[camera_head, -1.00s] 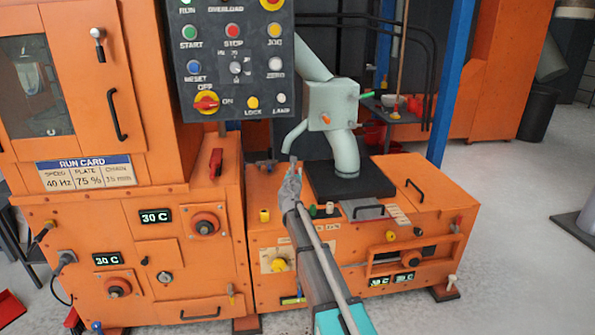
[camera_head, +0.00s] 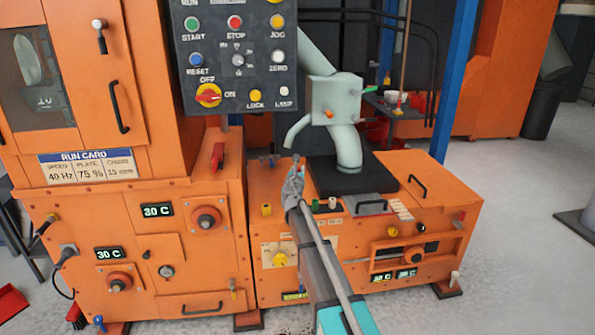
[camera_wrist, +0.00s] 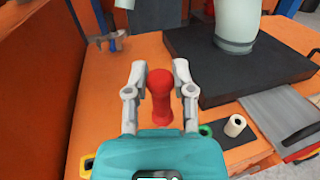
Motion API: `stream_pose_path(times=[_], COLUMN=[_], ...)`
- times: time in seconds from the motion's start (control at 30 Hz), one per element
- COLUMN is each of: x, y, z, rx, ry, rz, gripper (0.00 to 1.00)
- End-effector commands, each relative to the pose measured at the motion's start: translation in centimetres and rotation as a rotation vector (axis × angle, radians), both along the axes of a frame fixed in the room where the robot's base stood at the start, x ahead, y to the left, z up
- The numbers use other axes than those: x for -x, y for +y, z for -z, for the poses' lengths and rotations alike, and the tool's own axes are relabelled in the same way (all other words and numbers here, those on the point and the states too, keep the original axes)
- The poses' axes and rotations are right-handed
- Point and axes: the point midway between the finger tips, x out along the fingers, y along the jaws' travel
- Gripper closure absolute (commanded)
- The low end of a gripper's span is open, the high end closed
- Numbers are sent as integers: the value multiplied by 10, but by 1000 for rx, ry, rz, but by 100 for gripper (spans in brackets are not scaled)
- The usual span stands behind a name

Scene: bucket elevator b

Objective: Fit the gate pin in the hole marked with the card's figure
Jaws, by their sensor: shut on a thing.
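In the wrist view a red pin with a rounded head (camera_wrist: 160,97) stands upright between the two fingers of my gripper (camera_wrist: 157,80), which are shut on it. In the head view my gripper (camera_head: 295,175) is over the left part of the low orange cabinet's top (camera_head: 270,183); the pin is hard to make out there. The run card (camera_head: 85,166) on the tall orange cabinet reads speed 40 Hz, plate 75 %, chute apparently 15 mm. Small pale labels (camera_head: 401,208) at the low cabinet's front edge are too small to read. I cannot identify the marked hole.
A black base (camera_head: 350,175) with a pale pipe stands right. A control panel (camera_head: 235,55) hangs above.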

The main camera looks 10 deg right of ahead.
Motion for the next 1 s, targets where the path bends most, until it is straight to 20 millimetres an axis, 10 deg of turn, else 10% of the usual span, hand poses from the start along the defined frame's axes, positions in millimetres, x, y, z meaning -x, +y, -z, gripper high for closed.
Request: stream_pose_path(times=[1.0], x=[0], y=[-1], z=[38], rx=[0], ry=[0], rz=[1], gripper=[100])
